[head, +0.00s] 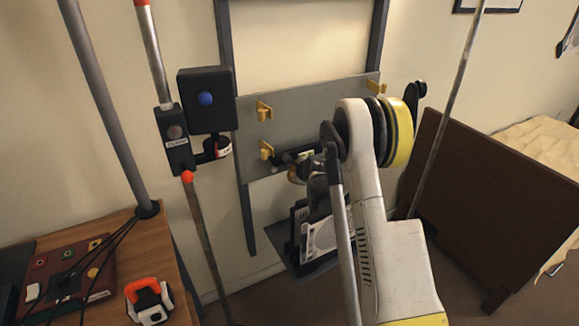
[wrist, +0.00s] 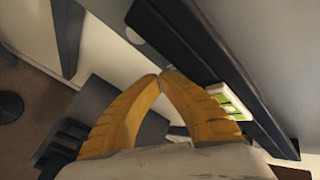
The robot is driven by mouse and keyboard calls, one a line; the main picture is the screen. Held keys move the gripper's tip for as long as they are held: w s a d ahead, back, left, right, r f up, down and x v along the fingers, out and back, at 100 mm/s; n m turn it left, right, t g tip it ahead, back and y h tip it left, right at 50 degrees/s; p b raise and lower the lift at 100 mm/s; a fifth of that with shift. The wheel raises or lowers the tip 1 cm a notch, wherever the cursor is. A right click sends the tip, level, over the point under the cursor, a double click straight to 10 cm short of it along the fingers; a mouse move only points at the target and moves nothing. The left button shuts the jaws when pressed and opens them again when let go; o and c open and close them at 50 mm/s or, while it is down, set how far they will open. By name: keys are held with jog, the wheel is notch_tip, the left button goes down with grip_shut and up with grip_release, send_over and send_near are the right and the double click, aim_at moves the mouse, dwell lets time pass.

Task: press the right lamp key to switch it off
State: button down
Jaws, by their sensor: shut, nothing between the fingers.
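My gripper (wrist: 160,77) is shut, its two yellow fingertips meeting with nothing between them. In the wrist view a dark bar (wrist: 200,60) runs diagonally just beyond and to the right of the fingertips. A white key-like piece with a green face (wrist: 230,100) sits at the bar's lower side, right of the right finger. A small pale round piece (wrist: 133,36) shows near the bar's upper left end. I cannot tell for certain which piece is the right lamp key, or whether the fingertips touch the bar. In the head view my arm hides most of this spot.
A grey panel (head: 330,100) with yellow hooks (head: 263,110) stands on a dark frame behind my arm. A black box with a blue knob (head: 205,98) is at its left. A wooden desk (head: 150,250) stands lower left, and a brown board (head: 490,200) at right.

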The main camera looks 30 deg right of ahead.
jog(key=shift+w+a, duration=0.15)
jog(key=shift+w, duration=0.45)
jog(key=shift+s, duration=0.15)
jog(key=shift+s+f, duration=0.1)
jog(key=shift+s, duration=0.65)
jog(key=s, duration=0.6)
dwell(0.3)
jog(key=shift+s, duration=0.1)
dwell(0.3)
